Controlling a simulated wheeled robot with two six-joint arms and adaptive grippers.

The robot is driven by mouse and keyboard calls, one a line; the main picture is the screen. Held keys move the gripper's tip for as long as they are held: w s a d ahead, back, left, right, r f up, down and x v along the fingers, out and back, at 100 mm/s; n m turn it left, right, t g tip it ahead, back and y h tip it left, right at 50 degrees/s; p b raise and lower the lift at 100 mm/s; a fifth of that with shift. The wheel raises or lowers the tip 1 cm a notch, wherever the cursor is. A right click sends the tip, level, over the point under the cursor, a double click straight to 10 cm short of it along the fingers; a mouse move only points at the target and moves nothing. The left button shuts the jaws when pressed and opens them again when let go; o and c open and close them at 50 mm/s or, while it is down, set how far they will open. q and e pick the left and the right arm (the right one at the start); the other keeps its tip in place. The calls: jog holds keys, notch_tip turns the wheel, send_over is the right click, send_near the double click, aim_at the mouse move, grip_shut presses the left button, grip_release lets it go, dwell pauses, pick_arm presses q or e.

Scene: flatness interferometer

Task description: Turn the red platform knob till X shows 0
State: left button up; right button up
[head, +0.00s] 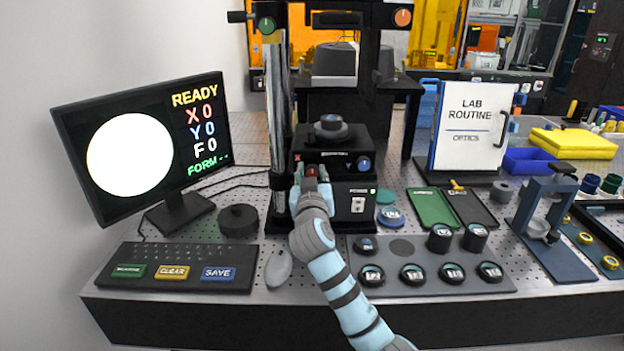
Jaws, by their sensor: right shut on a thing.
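The red platform knob (311,171) is on the front of the black interferometer platform (340,160), mostly hidden by my gripper. My right gripper (311,178) is shut on the red knob, its arm reaching up from the bottom right. A blue knob (364,164) sits to its right on the same platform. The monitor (140,145) at the left shows a white disc and the lines READY, X 0, Y 0, F 0 and FORM with dashes. My left gripper is not in view.
A keyboard (180,252) with MEASURE-like green, CLEAR and SAVE keys lies front left, beside a grey mouse (279,268). A grey tray (430,284) of several round optics lies right of my arm. A LAB ROUTINE board (470,128) stands behind it.

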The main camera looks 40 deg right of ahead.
dwell(0.3)
jog(key=o, duration=1.2)
jog(key=shift+s, duration=0.1)
jog(key=v, duration=1.2)
dwell(0.5)
